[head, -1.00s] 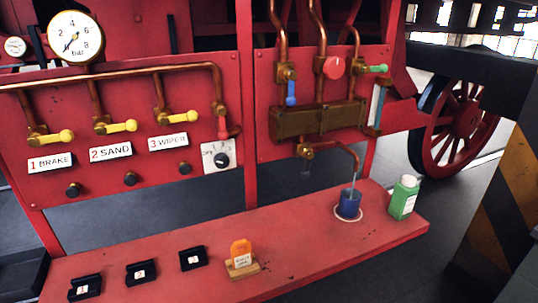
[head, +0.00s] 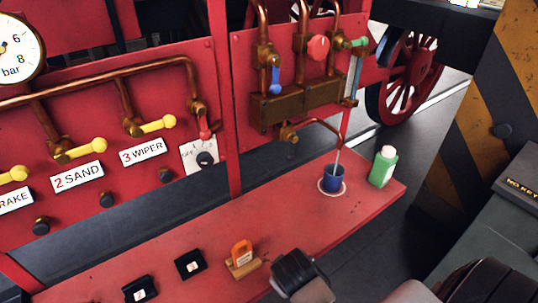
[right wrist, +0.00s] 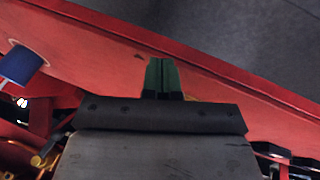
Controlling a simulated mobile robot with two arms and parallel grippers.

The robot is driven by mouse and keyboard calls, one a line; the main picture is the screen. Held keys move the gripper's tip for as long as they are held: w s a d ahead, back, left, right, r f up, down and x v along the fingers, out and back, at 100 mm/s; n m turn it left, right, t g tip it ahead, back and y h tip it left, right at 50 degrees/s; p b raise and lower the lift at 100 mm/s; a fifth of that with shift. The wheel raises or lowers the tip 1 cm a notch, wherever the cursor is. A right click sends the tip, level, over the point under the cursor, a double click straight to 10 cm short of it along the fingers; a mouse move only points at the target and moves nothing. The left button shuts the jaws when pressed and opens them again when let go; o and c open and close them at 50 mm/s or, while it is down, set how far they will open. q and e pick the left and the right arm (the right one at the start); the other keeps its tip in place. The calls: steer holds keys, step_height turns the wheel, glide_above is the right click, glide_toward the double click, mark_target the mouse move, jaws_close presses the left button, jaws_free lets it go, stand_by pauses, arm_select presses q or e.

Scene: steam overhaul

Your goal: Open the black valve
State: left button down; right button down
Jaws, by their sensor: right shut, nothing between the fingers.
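No valve with a black handle shows clearly in the head view. My right gripper (right wrist: 161,75) is shut and empty over the red shelf in the right wrist view. Part of my right arm shows at the bottom of the head view. My left gripper is out of view.
The red shelf (head: 300,212) holds a blue cup (head: 332,178), a green bottle (head: 383,166), an orange tag on a wooden stand (head: 242,257) and black holders (head: 190,263). A striped post (head: 490,90) stands at the right. The shelf's middle is clear.

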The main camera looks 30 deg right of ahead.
steer(key=shift+h, duration=0.9)
steer(key=w, duration=0.2)
steer(key=w+d+r, duration=0.1)
steer(key=w, duration=0.1)
steer(key=w+d+r, duration=0.1)
steer(key=w, duration=0.1)
steer(key=shift+r, duration=0.1)
steer(key=w+r+n+g+h, duration=0.1)
steer(key=w+r+h, duration=0.4)
steer(key=w+r, duration=1.15)
steer(key=p, duration=0.4)
glide_toward(288, 159)
steer(key=shift+a+f+x, duration=0.4)
steer(key=shift+f+x, duration=0.05)
steer(key=shift+x, duration=3.35)
steer(key=shift+w+d+f+h+b, duration=0.1)
steer(key=shift+w+d+h+b, duration=0.05)
steer(key=shift+d+h+b, duration=0.6)
